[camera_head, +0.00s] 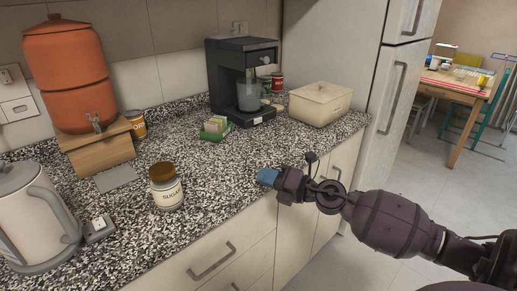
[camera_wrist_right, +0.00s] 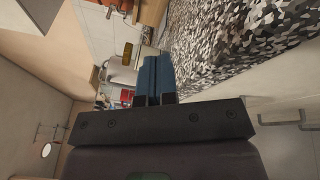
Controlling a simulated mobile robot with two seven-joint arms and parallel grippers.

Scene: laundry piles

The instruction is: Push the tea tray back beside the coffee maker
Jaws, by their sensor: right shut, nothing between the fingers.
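The tea tray (camera_head: 213,134) is a small green tray holding pale tea packets. It sits on the speckled counter, close to the front left of the black coffee maker (camera_head: 225,83). My right gripper (camera_head: 267,177) has blue fingertips and is at the counter's front edge, nearer the camera than the tray and to its right. It is clearly apart from the tray. Its fingers (camera_wrist_right: 156,77) are together and empty in the right wrist view. I cannot make out the tea tray in that view. My left gripper is not in view.
A sugar jar (camera_head: 166,188) stands left of my right gripper. A cream bread box (camera_head: 320,103) is right of the coffee maker. An orange dispenser (camera_head: 67,75) on a wooden stand and a white kettle (camera_head: 32,220) are at the left. Counter between gripper and tray is clear.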

